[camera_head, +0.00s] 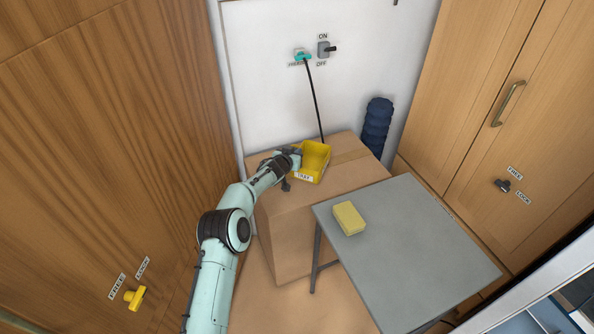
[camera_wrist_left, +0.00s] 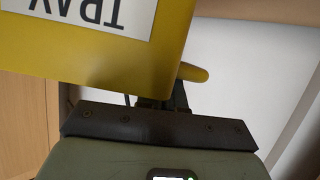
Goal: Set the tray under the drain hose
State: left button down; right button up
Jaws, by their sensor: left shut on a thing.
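The yellow tray (camera_head: 315,158), labelled TRAY, is over the top of a large cardboard box (camera_head: 290,222); I cannot tell whether it touches the box. My left gripper (camera_head: 292,160) is shut on the tray at its left side. In the left wrist view the tray (camera_wrist_left: 165,60) fills the upper left, its label upside down, with the left gripper (camera_wrist_left: 170,95) just below it and partly hidden. A thin black hose (camera_head: 315,98) hangs from a teal fitting (camera_head: 303,57) on the white wall, and its lower end is behind or above the tray. My right gripper is not in view.
A grey table (camera_head: 410,255) with a yellow sponge-like block (camera_head: 349,218) stands in front of the box at right. A dark blue roll (camera_head: 377,125) stands behind the box. An ON/OFF switch (camera_head: 324,49) is on the wall. Wooden cabinets (camera_head: 110,130) close in both sides.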

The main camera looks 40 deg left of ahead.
aim_at(306, 160)
pick_arm(q)
jog(key=shift+f, duration=0.55)
notch_tip(306, 160, down, 4)
jog(key=shift+r+b, duration=0.25)
jog(key=shift+b, duration=0.4)
jog(key=shift+f, duration=0.2)
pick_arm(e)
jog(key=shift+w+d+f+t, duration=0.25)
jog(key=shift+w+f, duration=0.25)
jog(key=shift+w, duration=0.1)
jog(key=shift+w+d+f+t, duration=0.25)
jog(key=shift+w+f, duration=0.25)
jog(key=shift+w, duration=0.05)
pick_arm(q)
jog(key=shift+f, duration=0.1)
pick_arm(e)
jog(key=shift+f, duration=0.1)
pick_arm(q)
jog(key=c, duration=1.3)
grip_release()
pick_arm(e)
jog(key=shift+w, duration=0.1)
